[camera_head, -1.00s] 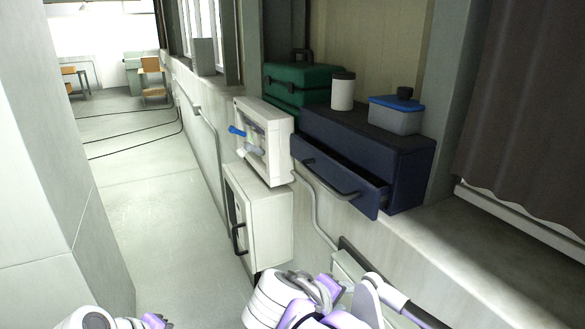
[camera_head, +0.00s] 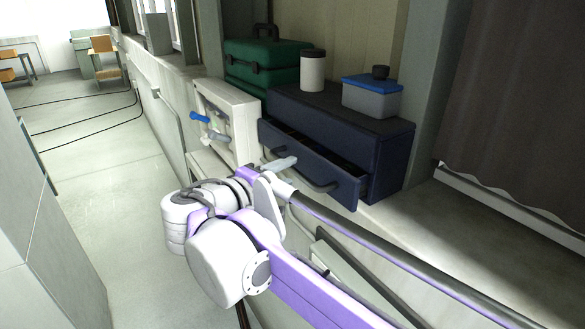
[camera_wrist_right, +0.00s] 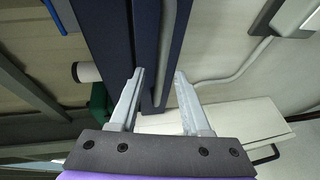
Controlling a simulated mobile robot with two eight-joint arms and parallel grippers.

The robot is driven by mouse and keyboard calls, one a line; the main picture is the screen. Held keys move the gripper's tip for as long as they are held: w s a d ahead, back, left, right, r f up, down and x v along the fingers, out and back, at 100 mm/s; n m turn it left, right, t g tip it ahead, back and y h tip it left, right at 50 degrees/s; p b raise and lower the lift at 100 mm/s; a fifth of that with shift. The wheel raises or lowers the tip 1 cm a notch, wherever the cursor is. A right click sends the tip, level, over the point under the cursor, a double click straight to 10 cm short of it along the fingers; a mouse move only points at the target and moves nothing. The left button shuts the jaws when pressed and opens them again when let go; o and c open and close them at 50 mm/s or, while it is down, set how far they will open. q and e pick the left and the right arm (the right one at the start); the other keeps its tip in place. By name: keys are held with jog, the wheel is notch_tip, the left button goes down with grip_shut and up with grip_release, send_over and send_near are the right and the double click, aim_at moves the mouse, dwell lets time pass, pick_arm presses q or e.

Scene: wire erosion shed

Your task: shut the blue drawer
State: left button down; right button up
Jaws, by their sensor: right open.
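The blue drawer (camera_head: 335,184) stands partly open in a dark blue cabinet (camera_head: 393,165) on the ledge, with a dark gap showing behind its front. Its grey bar handle (camera_head: 318,184) runs along the front. My right gripper (camera_head: 284,163) is at the left part of the drawer front, and its arm hides some of the lower wall. In the right wrist view, my right gripper (camera_wrist_right: 160,75) is open, its two fingers apart. The drawer front (camera_wrist_right: 146,35) and the handle (camera_wrist_right: 168,35) run between or just beyond the fingertips; I cannot tell whether they touch. My left gripper is out of view.
A white canister (camera_head: 312,72) and a blue-lidded grey box (camera_head: 371,98) stand on the cabinet. A green case (camera_head: 262,68) is behind. An open white wall box (camera_head: 228,108) with a blue lever is left of the drawer. The ledge (camera_head: 440,215) on the right is clear.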

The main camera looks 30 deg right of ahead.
aim_at(291, 171)
jog(key=shift+x, duration=1.65)
grip_shut()
